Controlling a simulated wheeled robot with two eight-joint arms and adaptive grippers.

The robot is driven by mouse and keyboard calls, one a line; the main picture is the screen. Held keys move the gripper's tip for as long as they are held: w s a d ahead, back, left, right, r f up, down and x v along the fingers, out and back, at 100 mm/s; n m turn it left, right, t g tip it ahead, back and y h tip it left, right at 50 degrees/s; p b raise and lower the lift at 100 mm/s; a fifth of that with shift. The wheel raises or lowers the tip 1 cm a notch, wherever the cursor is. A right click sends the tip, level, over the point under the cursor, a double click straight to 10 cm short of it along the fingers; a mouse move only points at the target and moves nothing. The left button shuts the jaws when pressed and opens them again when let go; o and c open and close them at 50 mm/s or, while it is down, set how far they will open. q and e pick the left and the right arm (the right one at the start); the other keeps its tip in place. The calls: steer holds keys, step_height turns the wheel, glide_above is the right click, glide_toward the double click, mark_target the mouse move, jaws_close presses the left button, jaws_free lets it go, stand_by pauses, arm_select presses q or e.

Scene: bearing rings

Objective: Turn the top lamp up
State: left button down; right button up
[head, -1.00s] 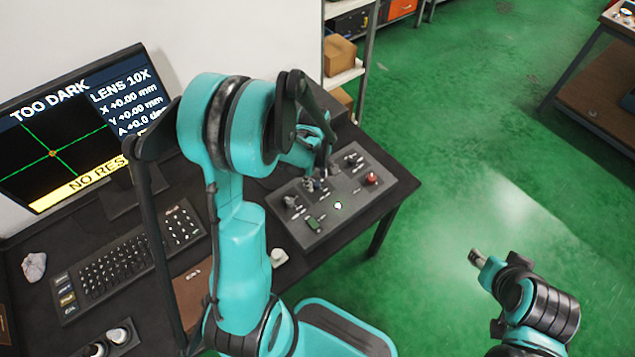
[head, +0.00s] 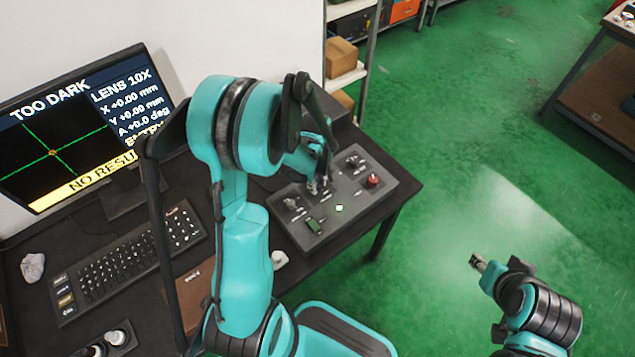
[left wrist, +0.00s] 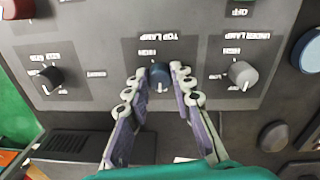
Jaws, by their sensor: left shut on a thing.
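The top lamp knob (left wrist: 159,76) is a dark blue dial on the grey control panel (head: 350,205), with upside-down "TOP LAMP" lettering beside it in the left wrist view. My left gripper (left wrist: 157,84) is shut on this knob, one finger at each side. In the head view my left gripper (head: 318,186) reaches down onto the panel, and its fingers and arm hide the knob there. The monitor (head: 60,145) shows "TOO DARK" and a yellow bar starting "NO RESU". My right gripper (head: 478,263) hangs over the green floor, away from the panel; its fingers are too small to judge.
A light grey under lamp knob (left wrist: 242,74) and a dark knob (left wrist: 48,76) flank the gripped one. A red button (head: 373,180) is on the panel's right. A keyboard (head: 125,260) lies left of my left arm.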

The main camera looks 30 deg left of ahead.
arm_select(q)
steer(key=m+b, duration=0.1)
steer(key=m, duration=0.9)
steer(key=shift+a+b, duration=0.1)
steer(key=shift+b, duration=0.2)
steer(key=m, duration=0.5)
steer(key=shift+m, duration=0.4)
steer(key=m, duration=0.5)
steer(key=shift+g+b, duration=0.3)
steer(key=shift+b, duration=0.1)
steer(key=shift+m, duration=0.3)
steer(key=c, duration=1.3)
jaws_free()
